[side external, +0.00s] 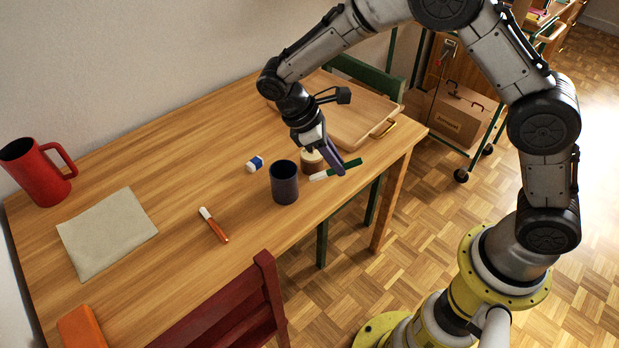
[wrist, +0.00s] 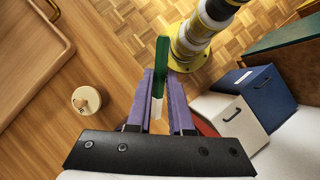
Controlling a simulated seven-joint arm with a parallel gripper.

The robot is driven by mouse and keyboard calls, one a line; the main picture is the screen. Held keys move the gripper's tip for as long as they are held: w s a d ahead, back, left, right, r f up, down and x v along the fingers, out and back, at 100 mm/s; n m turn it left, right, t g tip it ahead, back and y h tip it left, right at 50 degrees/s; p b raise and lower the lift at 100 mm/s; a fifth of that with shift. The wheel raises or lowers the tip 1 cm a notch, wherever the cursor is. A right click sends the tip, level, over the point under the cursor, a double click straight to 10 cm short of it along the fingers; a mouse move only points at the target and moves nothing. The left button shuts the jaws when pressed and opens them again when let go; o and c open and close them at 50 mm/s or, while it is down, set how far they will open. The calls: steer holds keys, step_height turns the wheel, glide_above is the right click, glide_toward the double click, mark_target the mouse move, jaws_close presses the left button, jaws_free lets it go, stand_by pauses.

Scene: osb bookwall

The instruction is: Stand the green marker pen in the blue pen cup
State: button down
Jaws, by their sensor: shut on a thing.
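The green marker pen (side external: 349,165) has a green body and a white end. My gripper (side external: 335,162) is shut on it and holds it near the table's front right edge, the white end toward the cup. In the wrist view the pen (wrist: 161,75) lies between the purple fingers of my gripper (wrist: 160,100), green end away from the palm. The blue pen cup (side external: 285,185) is dark, upright and open-topped on the table, left of the pen and apart from it. It does not show in the wrist view.
A small round lidded jar (side external: 310,163) stands just behind the cup and close to my gripper. A blue and white eraser (side external: 255,163), an orange marker (side external: 214,226) and a grey cloth (side external: 107,232) lie left. A wooden tray (side external: 340,100) is behind; a red chair (side external: 225,315) is in front.

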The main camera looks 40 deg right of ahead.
steer(key=w+d+r+n+t+h, duration=0.3)
steer(key=w+r+n+t+h, duration=0.3)
steer(key=n, duration=0.5)
steer(key=w+a+r+n+t+h, duration=0.1)
steer(key=w+a+n+t, duration=0.2)
steer(key=a+n+t, duration=0.4)
steer(key=a+t, duration=0.4)
steer(key=shift+w+r+n+t, duration=0.15)
steer(key=shift+w+n+t, duration=0.15)
steer(key=shift+w+t, duration=0.1)
step_height(320, 180, down, 11)
